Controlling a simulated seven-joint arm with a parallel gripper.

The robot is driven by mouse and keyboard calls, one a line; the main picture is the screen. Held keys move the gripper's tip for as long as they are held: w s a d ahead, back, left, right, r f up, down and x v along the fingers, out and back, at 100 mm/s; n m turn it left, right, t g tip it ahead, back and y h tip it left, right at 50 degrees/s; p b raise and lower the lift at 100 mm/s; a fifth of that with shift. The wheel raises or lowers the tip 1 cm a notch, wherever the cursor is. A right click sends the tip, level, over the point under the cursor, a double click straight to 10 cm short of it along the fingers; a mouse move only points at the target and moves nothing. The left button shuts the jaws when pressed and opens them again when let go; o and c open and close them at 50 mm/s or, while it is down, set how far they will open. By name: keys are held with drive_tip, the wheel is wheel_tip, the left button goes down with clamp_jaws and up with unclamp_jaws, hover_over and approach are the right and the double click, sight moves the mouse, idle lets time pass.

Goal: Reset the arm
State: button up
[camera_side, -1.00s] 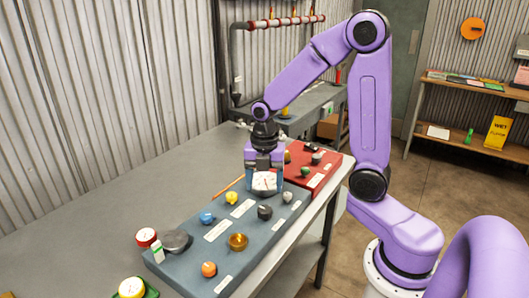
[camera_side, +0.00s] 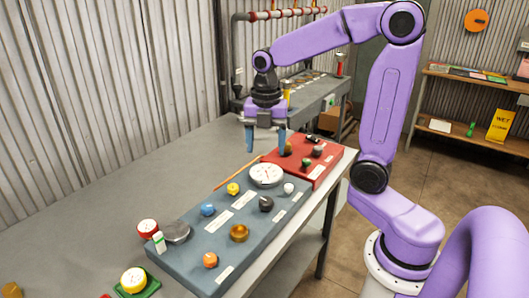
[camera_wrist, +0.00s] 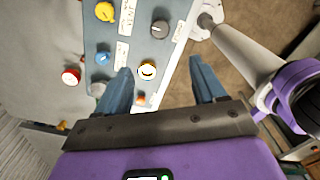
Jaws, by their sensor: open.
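My gripper (camera_side: 266,148) hangs above the far end of the blue-grey panel (camera_side: 190,262), fingers pointing down, apart and empty. A round white dial gauge (camera_side: 266,175) lies on the far end of that panel, below the fingers and clear of them. In the wrist view my gripper (camera_wrist: 160,66) shows two blue fingers spread wide with nothing held between them. The dial gauge cannot be made out in the wrist view.
The panel carries blue (camera_side: 208,209), yellow (camera_side: 233,188), black (camera_side: 266,203), brass (camera_side: 239,233) and orange (camera_side: 210,260) knobs. A red panel (camera_side: 325,170) adjoins its far end. A red-rimmed gauge (camera_side: 147,228) and yellow gauge (camera_side: 133,280) sit left. The table's left is largely clear.

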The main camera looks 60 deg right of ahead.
drive_tip(key=s+a+f+m, duration=0.2)
drive_tip(key=s+a+m, duration=0.2)
drive_tip(key=s, duration=0.6)
drive_tip(key=s+a+f+m, duration=0.2)
drive_tip(key=s+a+m, duration=0.2)
drive_tip(key=s+m, duration=0.3)
drive_tip(key=shift+s+f, duration=0.35)
drive_tip(key=shift+s, duration=1.4)
